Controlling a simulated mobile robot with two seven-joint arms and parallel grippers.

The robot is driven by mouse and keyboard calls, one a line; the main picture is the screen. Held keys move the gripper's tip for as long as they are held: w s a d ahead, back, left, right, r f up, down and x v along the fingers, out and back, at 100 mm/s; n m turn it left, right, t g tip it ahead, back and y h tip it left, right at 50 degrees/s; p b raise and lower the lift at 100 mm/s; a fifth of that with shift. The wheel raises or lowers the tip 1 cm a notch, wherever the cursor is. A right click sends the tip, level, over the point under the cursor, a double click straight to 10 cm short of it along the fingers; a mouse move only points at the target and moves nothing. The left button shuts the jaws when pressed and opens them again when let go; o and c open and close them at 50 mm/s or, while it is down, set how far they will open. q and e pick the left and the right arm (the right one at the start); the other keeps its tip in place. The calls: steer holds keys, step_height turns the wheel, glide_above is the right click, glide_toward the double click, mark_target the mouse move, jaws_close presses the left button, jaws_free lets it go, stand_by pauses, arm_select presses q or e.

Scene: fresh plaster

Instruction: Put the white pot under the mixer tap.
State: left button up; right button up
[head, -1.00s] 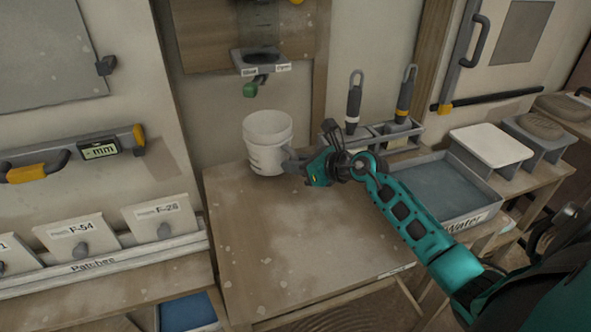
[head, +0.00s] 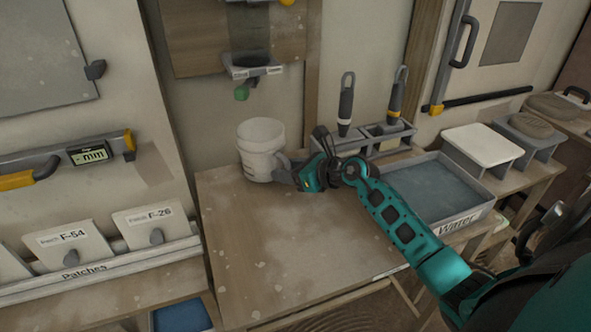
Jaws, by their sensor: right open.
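The white pot (head: 260,152) stands upright on the wooden bench (head: 300,245), close to the back wall. The mixer tap (head: 242,92), with a green end, hangs under a labelled grey bracket (head: 252,72) on the wall. In the picture it is above the pot and slightly to its left; the depth between them is hard to judge. My right gripper (head: 284,172) is open at the pot's right side, its fingertips close to the pot's lower wall. Whether they touch it I cannot tell. My left gripper is out of view.
A rack (head: 372,138) with two upright handled tools stands behind my right arm. A tray labelled Water (head: 430,190) lies right of it, partly covered by the arm. A patches rack (head: 110,262) is at the left. The bench front is clear.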

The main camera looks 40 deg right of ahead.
steer(key=p+v, duration=0.1)
steer(key=v, duration=1.1)
stand_by(0.4)
